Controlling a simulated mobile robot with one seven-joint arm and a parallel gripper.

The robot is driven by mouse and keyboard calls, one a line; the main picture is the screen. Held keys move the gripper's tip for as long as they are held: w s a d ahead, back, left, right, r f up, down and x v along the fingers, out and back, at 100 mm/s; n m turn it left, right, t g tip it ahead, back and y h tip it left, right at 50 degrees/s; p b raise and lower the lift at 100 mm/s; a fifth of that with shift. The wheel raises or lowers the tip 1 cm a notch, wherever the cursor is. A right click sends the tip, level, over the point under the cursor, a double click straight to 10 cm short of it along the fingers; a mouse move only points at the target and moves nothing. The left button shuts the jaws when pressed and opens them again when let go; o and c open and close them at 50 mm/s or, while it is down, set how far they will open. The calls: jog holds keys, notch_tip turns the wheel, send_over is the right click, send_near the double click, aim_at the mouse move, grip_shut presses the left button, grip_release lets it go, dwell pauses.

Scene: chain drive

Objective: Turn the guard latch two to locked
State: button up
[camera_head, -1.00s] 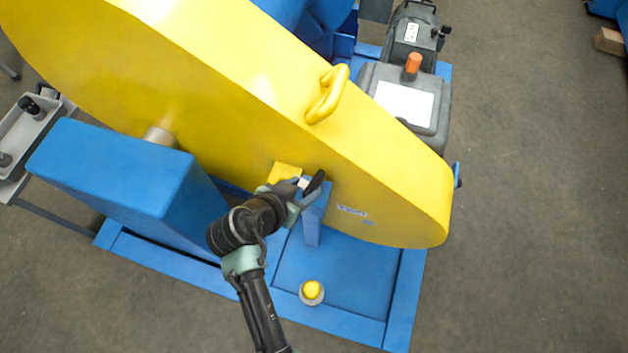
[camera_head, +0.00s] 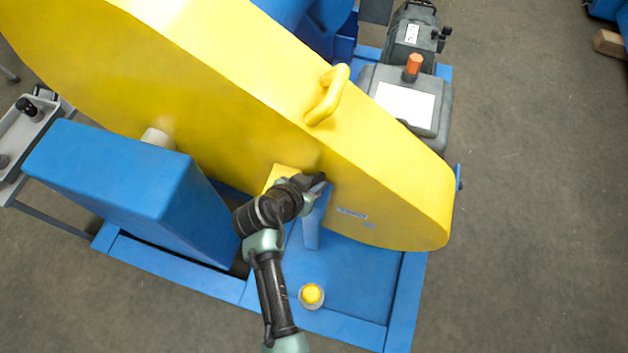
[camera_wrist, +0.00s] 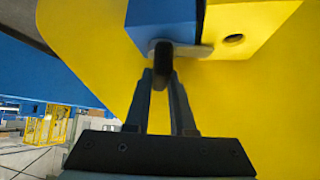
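The guard latch shows in the wrist view as a flat grey metal bar (camera_wrist: 195,50) with a black grip (camera_wrist: 162,62). The bar lies across the blue post (camera_wrist: 162,20) and reaches right over the edge of a yellow block (camera_wrist: 245,22) with a round hole. My gripper (camera_wrist: 162,78) has one finger on each side of the black grip, and both appear to touch it. In the head view my gripper (camera_head: 314,184) is at the top of the blue post, beside the yellow chain guard (camera_head: 385,185). It hides most of the latch there.
A yellow handle (camera_head: 328,95) stands up from the guard. A yellow button (camera_head: 312,294) sits on the blue base (camera_head: 350,285) below the post. A blue housing (camera_head: 110,175) stands left of my arm.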

grip_shut()
jog(key=shift+s+d+r+n+t+y+p, duration=0.15)
jog(key=shift+n+t+y+p, duration=0.2)
jog(key=shift+n+p, duration=0.3)
jog(key=shift+n+t+y+p, duration=0.25)
jog(key=shift+n+y+p, duration=0.55)
jog(key=shift+n, duration=0.25)
jog(key=o, duration=0.7)
grip_release()
jog(key=shift+a, duration=0.2)
jog(key=p+v, duration=0.2)
jog(key=v, duration=1)
jog(key=shift+s+r, duration=0.2)
